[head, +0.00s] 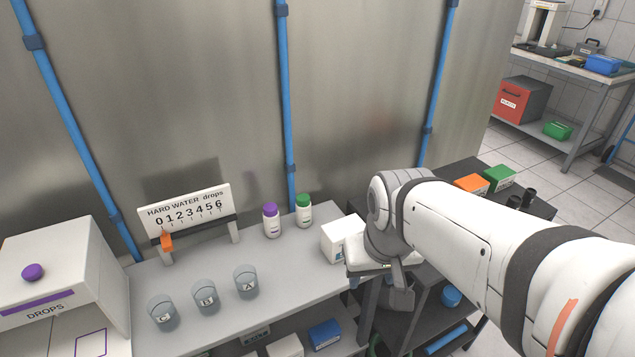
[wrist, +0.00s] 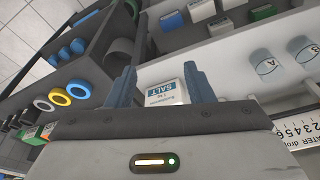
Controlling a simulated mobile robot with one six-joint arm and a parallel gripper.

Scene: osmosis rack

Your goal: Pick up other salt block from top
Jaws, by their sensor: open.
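A white salt block (head: 341,238) stands at the right end of the grey bench top (head: 240,312). My arm hides part of its right side in the head view. In the wrist view the salt block (wrist: 166,93), with a blue SALT label, shows between the two fingers of my gripper (wrist: 161,80). The fingers are open, one on each side of it in the picture. I cannot tell whether they reach around it or are still short of it. In the head view the gripper is mostly hidden by my arm.
A purple-capped bottle (head: 271,220) and a green-capped bottle (head: 304,211) stand left of the block. Cups (head: 246,281) and a number board (head: 188,214) are further left. A white block (head: 285,347) and a blue block (head: 325,334) sit on the lower shelf. A dark rack (head: 445,325) adjoins on the right.

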